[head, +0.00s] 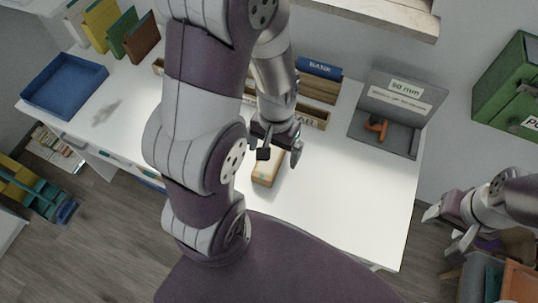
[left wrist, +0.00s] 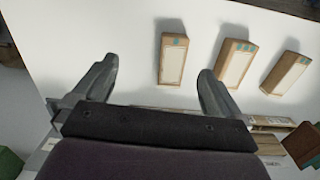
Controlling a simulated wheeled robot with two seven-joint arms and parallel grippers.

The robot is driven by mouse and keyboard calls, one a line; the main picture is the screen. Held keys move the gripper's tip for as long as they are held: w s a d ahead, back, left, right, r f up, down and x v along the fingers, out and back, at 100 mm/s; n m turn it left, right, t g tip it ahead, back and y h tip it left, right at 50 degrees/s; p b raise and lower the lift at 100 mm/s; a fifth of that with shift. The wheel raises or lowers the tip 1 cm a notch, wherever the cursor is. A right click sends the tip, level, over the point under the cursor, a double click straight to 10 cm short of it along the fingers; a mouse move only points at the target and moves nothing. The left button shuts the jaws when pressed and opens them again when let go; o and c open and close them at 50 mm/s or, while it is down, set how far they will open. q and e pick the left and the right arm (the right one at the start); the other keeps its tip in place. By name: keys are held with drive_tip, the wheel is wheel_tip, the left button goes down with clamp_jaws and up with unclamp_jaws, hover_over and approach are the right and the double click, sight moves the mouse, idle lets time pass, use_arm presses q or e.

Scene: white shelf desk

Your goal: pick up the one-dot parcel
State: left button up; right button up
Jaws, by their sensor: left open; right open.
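Three tan box parcels with pale labels and small teal marks lie on the white desk in the left wrist view: a left one (left wrist: 173,60), a middle one (left wrist: 234,63) and a right one (left wrist: 286,73). In the head view one parcel (head: 267,169) shows just below my left gripper (head: 280,153); my arm hides the others. My right gripper (head: 440,230) is open off the desk's right side.
The white desk (head: 340,200) has clear room to the right. A blue tray (head: 65,85) and coloured upright folders (head: 100,25) are at the left. A green cabinet (head: 505,85) hangs at right.

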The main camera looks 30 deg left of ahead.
use_arm(q)
wheel_tip(320, 180, down, 2)
drive_tip(key=w+a+n+g+p, duration=0.1)
drive_tip(key=w+a+n+p, duration=0.1)
drive_tip(key=p, duration=0.3)
use_arm(e)
wheel_tip(320, 180, up, 8)
use_arm(q)
drive_tip(key=t+b, duration=0.2)
drive_tip(key=b, duration=0.4)
approach(264, 174)
drive_tip(key=shift+m, duration=0.4)
drive_tip(key=w+f, duration=0.2)
drive_tip(key=w+a+f, duration=0.1)
drive_tip(key=w+f, duration=0.2)
drive_tip(key=shift+w, duration=0.3)
wheel_tip(264, 174, down, 6)
drive_tip(key=shift+s+a+r+b, duration=0.1)
drive_tip(key=shift+s+r+b, duration=0.05)
drive_tip(key=shift+b, duration=1)
drive_tip(key=shift+f, duration=0.3)
drive_tip(key=c, duration=1.2)
use_arm(e)
wheel_tip(264, 174, down, 8)
drive_tip(key=shift+w+f, duration=0.15)
drive_tip(key=shift+f, duration=0.05)
